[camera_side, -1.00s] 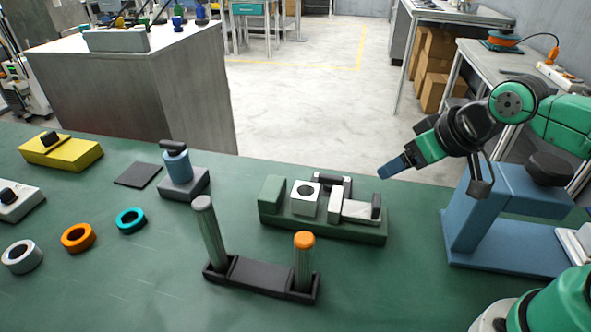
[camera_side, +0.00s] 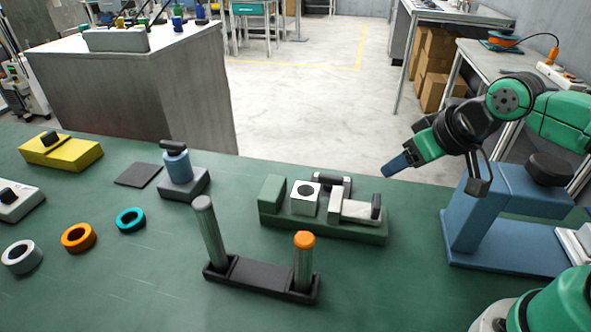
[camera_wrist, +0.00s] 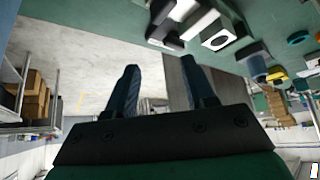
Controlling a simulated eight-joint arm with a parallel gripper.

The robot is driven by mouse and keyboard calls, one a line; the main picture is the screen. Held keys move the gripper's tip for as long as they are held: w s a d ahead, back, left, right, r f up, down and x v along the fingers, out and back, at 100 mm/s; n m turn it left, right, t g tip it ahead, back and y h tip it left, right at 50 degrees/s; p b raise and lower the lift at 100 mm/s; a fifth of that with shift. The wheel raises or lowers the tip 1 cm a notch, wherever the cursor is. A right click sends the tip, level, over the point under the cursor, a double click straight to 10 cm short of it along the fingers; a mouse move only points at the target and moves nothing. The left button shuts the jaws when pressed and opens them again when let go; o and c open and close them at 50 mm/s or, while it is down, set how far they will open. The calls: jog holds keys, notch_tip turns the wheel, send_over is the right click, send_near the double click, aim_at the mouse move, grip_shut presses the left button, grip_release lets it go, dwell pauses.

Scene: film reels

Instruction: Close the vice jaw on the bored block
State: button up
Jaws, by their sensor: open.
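The green vice (camera_side: 330,228) sits on the green table in the middle of the side view. The bored block (camera_side: 305,198), a pale cube with a round hole on top, stands in it beside the fixed green jaw (camera_side: 271,194). The sliding jaw (camera_side: 352,208), pale with a dark upright handle (camera_side: 376,205), is to the right of the block; whether they touch is hard to tell. The block (camera_wrist: 218,38) also shows at the top of the wrist view. My gripper (camera_side: 388,172) is above and right of the vice, clear of it. Its blue fingers (camera_wrist: 160,75) are apart and empty.
A rack with two upright posts (camera_side: 262,274) stands in front of the vice. A blue press-like stand (camera_side: 480,210) is to the right. Rings (camera_side: 78,237), a blue cylinder on a grey base (camera_side: 178,167) and a yellow block (camera_side: 62,152) lie left. Bare table surrounds the vice's front right.

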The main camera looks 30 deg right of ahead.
aim_at(377, 200)
jog(key=f+m+g, duration=0.1)
jog(key=m+g, duration=0.1)
jog(key=w+f+m+g, duration=0.1)
jog(key=m+g, duration=0.1)
jog(key=m, duration=0.1)
jog(key=w+a+f+m+g, duration=0.1)
jog(key=m+g, duration=0.1)
jog(key=m, duration=0.1)
jog(key=shift+w+a+f+g, duration=0.1)
jog(key=shift+w+f+g, duration=0.1)
jog(key=shift+g, duration=0.1)
jog(key=shift+f+m, duration=0.3)
jog(key=shift+f, duration=2.55)
grip_shut()
